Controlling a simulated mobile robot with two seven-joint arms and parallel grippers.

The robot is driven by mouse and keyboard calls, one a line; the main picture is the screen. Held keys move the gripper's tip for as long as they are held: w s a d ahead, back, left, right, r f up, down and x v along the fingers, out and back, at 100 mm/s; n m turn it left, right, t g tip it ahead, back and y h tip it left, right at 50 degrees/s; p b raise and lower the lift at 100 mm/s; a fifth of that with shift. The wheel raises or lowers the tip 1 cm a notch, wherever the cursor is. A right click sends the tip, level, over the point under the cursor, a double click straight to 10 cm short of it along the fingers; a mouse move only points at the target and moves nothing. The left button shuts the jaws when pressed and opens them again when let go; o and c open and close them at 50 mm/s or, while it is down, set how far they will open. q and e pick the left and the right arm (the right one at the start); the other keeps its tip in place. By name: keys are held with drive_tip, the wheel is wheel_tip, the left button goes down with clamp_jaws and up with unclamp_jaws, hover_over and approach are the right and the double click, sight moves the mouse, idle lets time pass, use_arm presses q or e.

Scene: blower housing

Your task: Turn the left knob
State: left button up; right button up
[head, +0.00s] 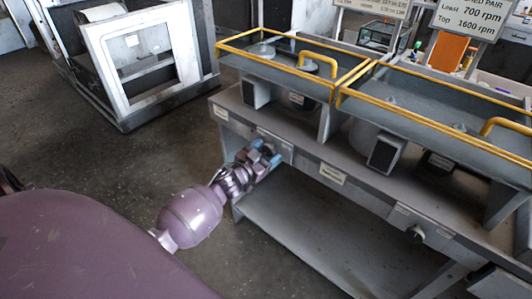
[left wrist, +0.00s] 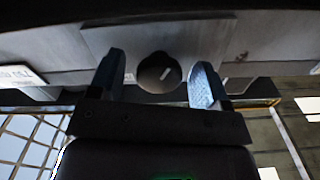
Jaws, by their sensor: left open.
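The left knob (left wrist: 159,73) is a dark round knob with a short pale mark, on a grey plate in the left wrist view. My left gripper (head: 264,153) is at the front face of the bench in the head view and hides this knob there. In the left wrist view the two bluish fingers of my left gripper (left wrist: 162,86) stand apart, one on each side of the knob, with gaps visible between fingers and knob. Nothing is held. My right gripper is not in view.
The grey bench (head: 300,165) has a second dark knob (head: 415,234) farther right on its front. Yellow-edged guards with handles (head: 317,62) stand on top. A low shelf (head: 310,235) lies beneath. A white-framed machine (head: 145,55) stands back left, with open floor between.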

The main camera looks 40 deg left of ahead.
use_arm(q)
drive_tip(key=c, duration=0.9)
drive_tip(key=shift+m, duration=0.3)
drive_tip(key=m, duration=0.3)
drive_tip(key=shift+a, duration=0.1)
drive_tip(key=shift+m, duration=1.8)
drive_tip(key=o, duration=0.9)
